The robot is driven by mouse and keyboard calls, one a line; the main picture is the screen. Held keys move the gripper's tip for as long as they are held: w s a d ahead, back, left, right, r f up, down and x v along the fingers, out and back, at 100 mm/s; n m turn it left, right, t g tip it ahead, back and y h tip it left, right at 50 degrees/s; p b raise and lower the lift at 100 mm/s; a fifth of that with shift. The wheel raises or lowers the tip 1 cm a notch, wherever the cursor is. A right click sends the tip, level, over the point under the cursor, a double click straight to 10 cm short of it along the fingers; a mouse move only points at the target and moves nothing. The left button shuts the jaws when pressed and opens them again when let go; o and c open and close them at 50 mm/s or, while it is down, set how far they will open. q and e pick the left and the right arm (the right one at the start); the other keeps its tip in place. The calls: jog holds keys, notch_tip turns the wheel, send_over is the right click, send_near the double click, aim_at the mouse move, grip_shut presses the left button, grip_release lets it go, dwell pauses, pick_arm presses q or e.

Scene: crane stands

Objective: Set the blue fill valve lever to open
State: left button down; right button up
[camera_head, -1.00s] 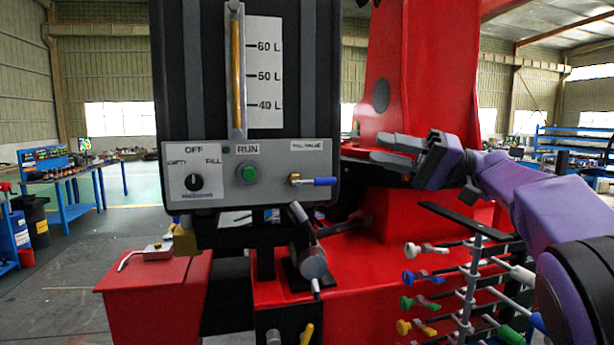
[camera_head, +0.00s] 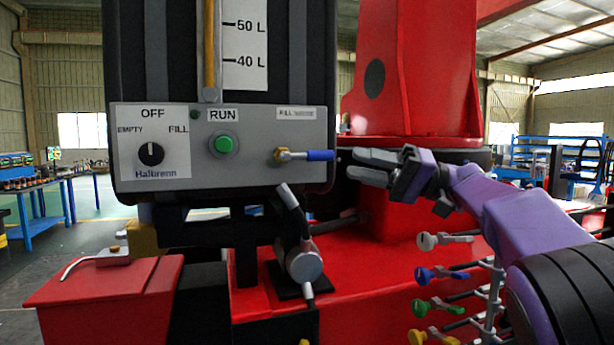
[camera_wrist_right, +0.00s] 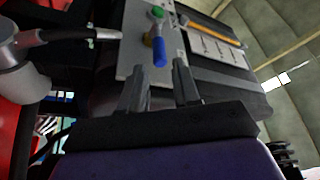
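The blue fill valve lever (camera_head: 319,155) sticks out level to the right from a brass valve (camera_head: 283,155) on the grey control panel (camera_head: 255,170), under the fill valve label (camera_head: 296,113). My right gripper (camera_head: 352,165) is just right of the lever's tip, fingers pointing left at it, and looks empty. In the right wrist view, the two fingers of my right gripper (camera_wrist_right: 160,82) are apart. The blue lever (camera_wrist_right: 160,53) lies just ahead of the gap between them; I cannot tell whether they touch it. My left gripper is not in view.
The panel also carries a green run button (camera_head: 224,145) and a black selector knob (camera_head: 151,154) at its left. A cylindrical fitting with a hose (camera_head: 303,262) sits below the valve. Several coloured levers on a rack (camera_head: 440,275) stand below my right arm. The red crane body (camera_head: 410,90) is behind.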

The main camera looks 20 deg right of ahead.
aim_at(317, 156)
jog(key=shift+w+a+f, duration=0.1)
jog(key=shift+w+a, duration=0.1)
jog(key=shift+a, duration=0.05)
jog(key=p+x, duration=0.4)
jog(key=x, duration=0.5)
jog(key=shift+s+a+p, duration=0.1)
jog(key=shift+a+p, duration=0.15)
jog(key=shift+p, duration=0.15)
jog(key=shift+a, duration=0.25)
grip_shut()
jog(key=shift+d, duration=0.1)
